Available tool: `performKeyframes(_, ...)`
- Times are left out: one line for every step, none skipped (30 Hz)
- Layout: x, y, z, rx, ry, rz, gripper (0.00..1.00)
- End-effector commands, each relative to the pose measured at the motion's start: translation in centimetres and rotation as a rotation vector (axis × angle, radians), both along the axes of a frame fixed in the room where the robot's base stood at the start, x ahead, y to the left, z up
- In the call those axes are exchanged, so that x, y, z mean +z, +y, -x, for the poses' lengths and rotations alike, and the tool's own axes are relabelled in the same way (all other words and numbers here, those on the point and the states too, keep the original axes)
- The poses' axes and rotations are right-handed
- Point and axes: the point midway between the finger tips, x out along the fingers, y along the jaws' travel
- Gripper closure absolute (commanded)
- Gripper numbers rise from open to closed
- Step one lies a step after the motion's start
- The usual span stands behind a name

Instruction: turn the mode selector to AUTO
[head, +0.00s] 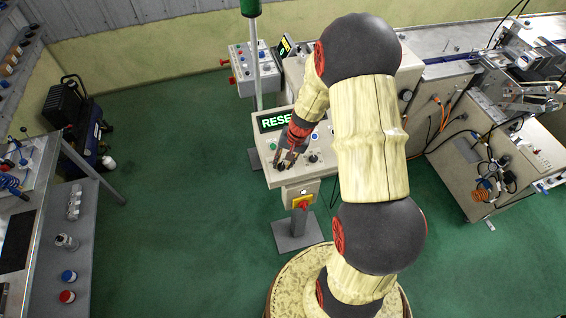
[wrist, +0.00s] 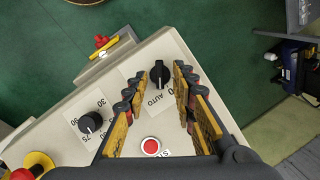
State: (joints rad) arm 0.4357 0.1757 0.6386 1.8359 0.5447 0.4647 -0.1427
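The mode selector is a black knob (wrist: 158,74) on the sloped cream panel, with AUTO printed at its lower left and a 0 at its lower right in the wrist view. Its handle stands roughly upright in that view; which mark it points to I cannot tell. My gripper (wrist: 160,71) is open, its fingertips on either side of the knob with gaps showing. In the head view my gripper (head: 286,160) is over the panel's lower left part and mostly covers the selector.
A numbered black dial (wrist: 91,121), a red button (wrist: 151,146) and a red emergency knob on yellow (wrist: 36,165) share the panel. A yellow-and-red switch (head: 301,202) is on the box below. A lit screen (head: 274,121) reading "RESE", partly hidden, stands behind.

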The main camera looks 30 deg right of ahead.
Motion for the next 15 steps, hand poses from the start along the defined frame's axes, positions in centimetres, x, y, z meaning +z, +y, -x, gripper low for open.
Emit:
performKeyframes(-0.31, 0.09, -0.06, -0.001, 0.001, -0.001, 0.73)
performKeyframes(-0.46, 0.12, -0.08, -0.001, 0.001, -0.001, 0.73)
performKeyframes(-0.59, 0.13, -0.09, -0.001, 0.001, -0.001, 0.73)
performKeyframes(-0.65, 0.15, -0.09, -0.001, 0.001, -0.001, 0.73)
performKeyframes(-0.69, 0.15, -0.11, 0.000, 0.001, -0.001, 0.73)
performKeyframes(-0.71, 0.15, -0.11, 0.000, 0.001, -0.001, 0.73)
performKeyframes(-0.70, 0.15, -0.10, 0.000, 0.001, -0.001, 0.73)
performKeyframes(-0.70, 0.15, -0.10, 0.000, 0.001, -0.001, 0.73)
performKeyframes(-0.69, 0.15, -0.10, 0.000, 0.001, -0.001, 0.73)
performKeyframes(-0.69, 0.15, -0.10, 0.000, 0.001, -0.001, 0.73)
performKeyframes(-0.68, 0.14, -0.10, 0.000, 0.001, -0.001, 0.73)
performKeyframes(-0.68, 0.14, -0.10, 0.000, 0.001, -0.001, 0.76)
performKeyframes(-0.67, 0.14, -0.10, 0.000, 0.001, -0.001, 0.77)
performKeyframes(-0.67, 0.14, -0.10, 0.000, 0.001, -0.001, 0.79)
performKeyframes(-0.67, 0.14, -0.09, 0.000, 0.001, -0.001, 0.81)
